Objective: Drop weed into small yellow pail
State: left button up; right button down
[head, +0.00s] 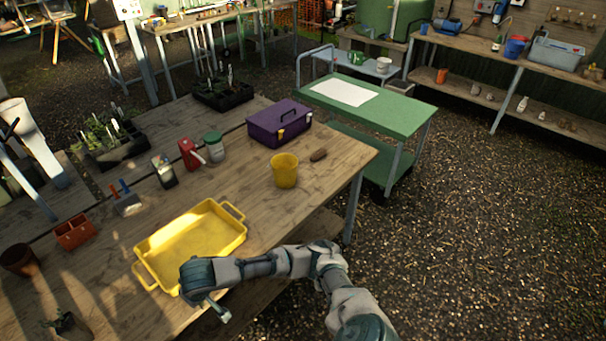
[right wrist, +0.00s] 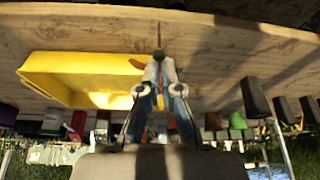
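The small yellow pail (head: 285,171) stands upright on the wooden table, right of its middle. My right gripper (head: 215,312) is low at the table's front edge, beside the yellow tray (head: 242,215) and well short of the pail. The tray (right wrist: 75,90) shows there too. My left gripper is not in view.
A purple toolbox (head: 278,123) stands behind the pail, with a brown brush-like object (head: 319,155) to its right. Bare tabletop lies between tray and pail.

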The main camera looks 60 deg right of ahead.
aim_at(289, 187)
jog(key=z, duration=1.7)
